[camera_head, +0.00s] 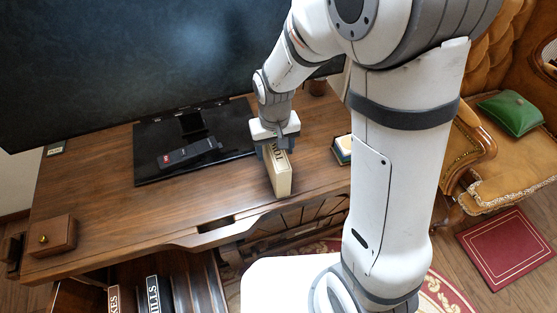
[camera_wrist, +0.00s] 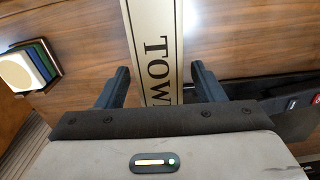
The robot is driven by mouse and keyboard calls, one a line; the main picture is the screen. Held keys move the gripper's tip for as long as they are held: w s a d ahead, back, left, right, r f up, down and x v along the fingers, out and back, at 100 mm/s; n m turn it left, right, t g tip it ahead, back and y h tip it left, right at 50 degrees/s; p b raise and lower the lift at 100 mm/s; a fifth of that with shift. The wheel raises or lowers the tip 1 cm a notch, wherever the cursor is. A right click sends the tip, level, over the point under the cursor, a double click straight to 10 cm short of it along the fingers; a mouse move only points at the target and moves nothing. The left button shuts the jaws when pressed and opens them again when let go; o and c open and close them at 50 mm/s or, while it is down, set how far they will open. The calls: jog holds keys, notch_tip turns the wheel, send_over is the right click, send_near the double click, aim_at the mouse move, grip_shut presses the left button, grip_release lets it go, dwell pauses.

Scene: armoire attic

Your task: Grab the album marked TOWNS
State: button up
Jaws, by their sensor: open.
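The cream album (camera_head: 279,176) with dark lettering stands on the wooden desk, toward its right part, with its narrow end facing the front edge. In the wrist view its spine (camera_wrist: 156,55) shows a framed label reading "TOW", with the rest hidden by my gripper. My gripper (camera_head: 276,147) is directly over the album, pointing down. In the wrist view my gripper (camera_wrist: 160,88) is open, with one finger on each side of the spine and a visible gap on both sides.
A black stand with a remote (camera_head: 189,153) is left of the album. A small brown box (camera_head: 52,237) sits at the desk's left end. Labelled dark volumes (camera_head: 153,295) stand below the desk.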

jog(key=shift+f, duration=0.6)
jog(key=shift+r, duration=0.1)
grip_shut()
